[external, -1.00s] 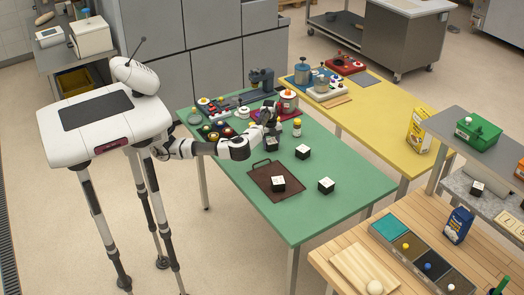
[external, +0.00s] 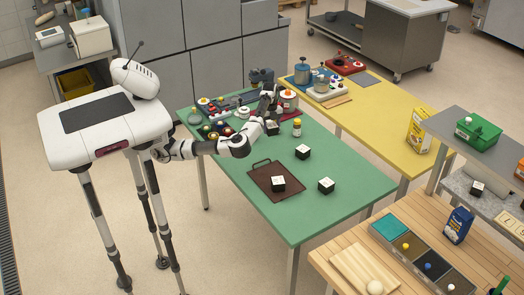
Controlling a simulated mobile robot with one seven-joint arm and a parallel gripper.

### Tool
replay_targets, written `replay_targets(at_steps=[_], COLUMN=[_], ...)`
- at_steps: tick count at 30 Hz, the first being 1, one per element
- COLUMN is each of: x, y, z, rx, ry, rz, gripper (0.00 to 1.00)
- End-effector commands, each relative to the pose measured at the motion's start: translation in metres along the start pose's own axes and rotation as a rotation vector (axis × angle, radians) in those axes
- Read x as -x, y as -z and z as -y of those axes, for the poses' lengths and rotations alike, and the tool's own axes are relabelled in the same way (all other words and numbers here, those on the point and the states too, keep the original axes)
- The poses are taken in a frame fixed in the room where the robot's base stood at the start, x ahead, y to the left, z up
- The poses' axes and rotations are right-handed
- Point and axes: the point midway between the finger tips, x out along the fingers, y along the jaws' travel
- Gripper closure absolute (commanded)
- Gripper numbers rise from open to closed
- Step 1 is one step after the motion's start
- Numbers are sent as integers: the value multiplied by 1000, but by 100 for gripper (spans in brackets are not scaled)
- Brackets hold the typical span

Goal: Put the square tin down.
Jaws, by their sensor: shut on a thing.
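My gripper (external: 270,118) is at the far part of the green table (external: 335,215), pointing down. It is shut on a square tin (external: 271,129), dark with a white top. I cannot tell whether this tin touches the table. Similar dark, white-topped tins stand on the brown tray (external: 262,173), where one tin (external: 278,184) sits, and on bare green surface, where one tin (external: 303,152) is behind and another (external: 326,185) is in front.
A yellow table (external: 365,110) adjoins behind.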

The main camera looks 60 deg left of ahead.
Motion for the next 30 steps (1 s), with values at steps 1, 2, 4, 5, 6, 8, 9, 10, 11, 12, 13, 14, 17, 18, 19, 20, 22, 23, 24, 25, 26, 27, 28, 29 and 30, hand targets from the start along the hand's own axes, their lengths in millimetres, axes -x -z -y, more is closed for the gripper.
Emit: replay_targets(at_steps=[1, 2, 4, 5, 6, 8, 9, 10, 11, 12, 13, 14, 17, 18, 19, 20, 22, 23, 24, 25, 26, 27, 28, 29, 30], x=[2, 4, 8, 10, 15, 23, 29, 33, 38, 44, 48, 53, 66, 70, 72, 75, 79, 79, 77, 74, 69, 61, 53, 45, 35], y=[5, 9, 26, 35, 50, 76, 95, 108, 122, 140, 152, 164, 198, 208, 215, 221, 231, 233, 235, 236, 236, 235, 234, 232, 230], z=[1, 2, 4, 6, 7, 9, 9, 9, 8, 6, 4, 2, -5, -8, -10, -11, -15, -16, -16, -17, -17, -17, -17, -17, -17], rx=[-1, 0, 8, 14, 24, 43, 59, 71, 83, 99, 112, 125, 162, 175, 184, 192, 206, 212, 217, 219, 221, 224, 224, 224, 224], ry=[1, 1, 2, 4, 6, 9, 11, 13, 15, 17, 19, 20, 27, 29, 30, 31, 33, 33, 33, 33, 32, 31, 31, 32, 31], rz=[0, 0, 0, -1, -2, -1, 0, 1, 0, 0, 0, 1, 1, 0, 1, 1, 2, 2, 2, 3, 4, 5, 6, 6, 8], gripper=[74, 74, 74, 74, 74, 74, 74, 74, 74, 74, 74, 74, 74, 74, 74, 74, 74, 74, 74, 74, 74, 74, 74, 74, 74])
